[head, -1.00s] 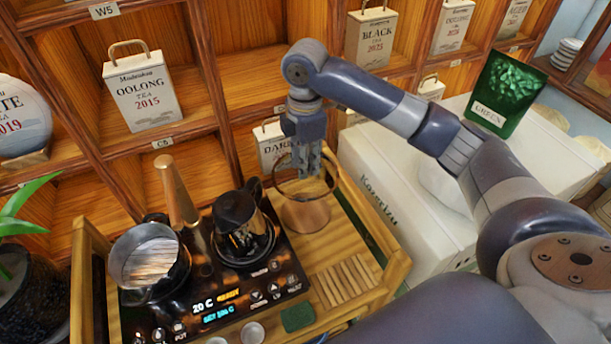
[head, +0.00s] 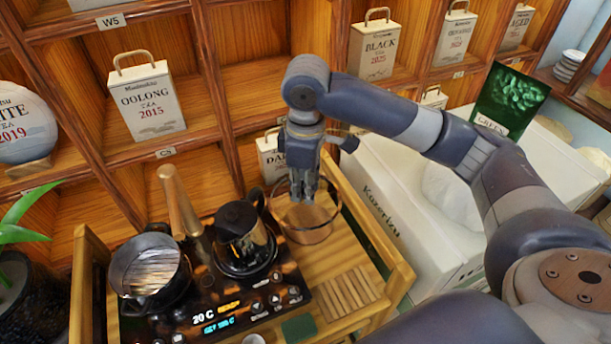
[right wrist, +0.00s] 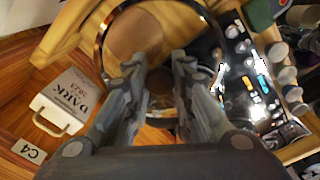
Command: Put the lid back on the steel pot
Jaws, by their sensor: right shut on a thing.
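The steel pot (head: 148,268) stands uncovered on the black cooktop at the left, with a long wooden handle behind it. The lid (head: 332,232) is clear glass with a metal rim, over the right part of the wooden tray. It also shows in the right wrist view (right wrist: 103,38), large under the fingers. My right gripper (head: 303,197) points down and is shut on the lid's dark knob (right wrist: 160,82). A round brown disc shows through the glass. I cannot tell whether the lid touches it. My left gripper is not in view.
A black kettle (head: 240,235) stands on the cooktop (head: 205,312), between pot and lid. The wooden tray (head: 345,262) has a raised right edge. A large white box (head: 415,215) is to its right. Shelves with tea tins rise behind, including a Dark tin (right wrist: 70,100).

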